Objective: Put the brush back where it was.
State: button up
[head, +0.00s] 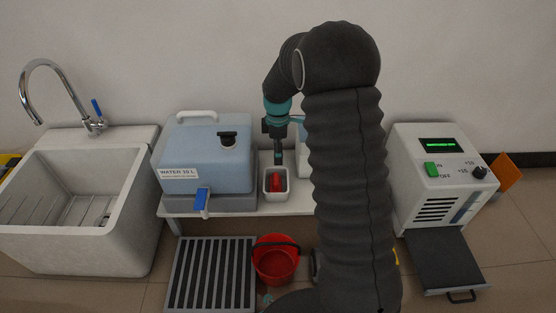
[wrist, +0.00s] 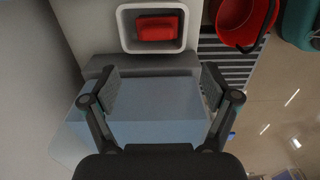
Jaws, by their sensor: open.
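A red block-shaped thing (head: 276,182) lies in a small white tub (head: 267,194) on the bench; it also shows in the wrist view (wrist: 157,28). I cannot tell whether it is the brush or a sponge, and no other brush is clear in view. My gripper (head: 278,157) hangs just above the tub in the head view. In the wrist view its two fingers (wrist: 158,82) are spread wide with nothing held between them. The blue water tank (wrist: 155,120) shows behind the fingers there, and the white tub (wrist: 126,30) lies beyond the tips.
The blue water tank (head: 206,155) stands left of the tub, with a sink (head: 129,160) further left. A red bucket (head: 275,262) and a slatted grate (head: 210,275) are below in front. A machine (head: 440,175) stands right. My arm hides part of the bench.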

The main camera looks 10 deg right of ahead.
jog(key=s+r+m+t, duration=0.3)
jog(key=s+r+m, duration=0.4)
jog(key=s+r, duration=0.95)
jog(key=s+r+m+t, duration=0.2)
jog(key=s+m, duration=0.6)
jog(key=s, duration=0.9)
notch_tip(320, 180, up, 3)
jog(key=shift+f+m+t, duration=0.15)
jog(key=shift+m+t, duration=0.15)
jog(key=shift+m, duration=0.1)
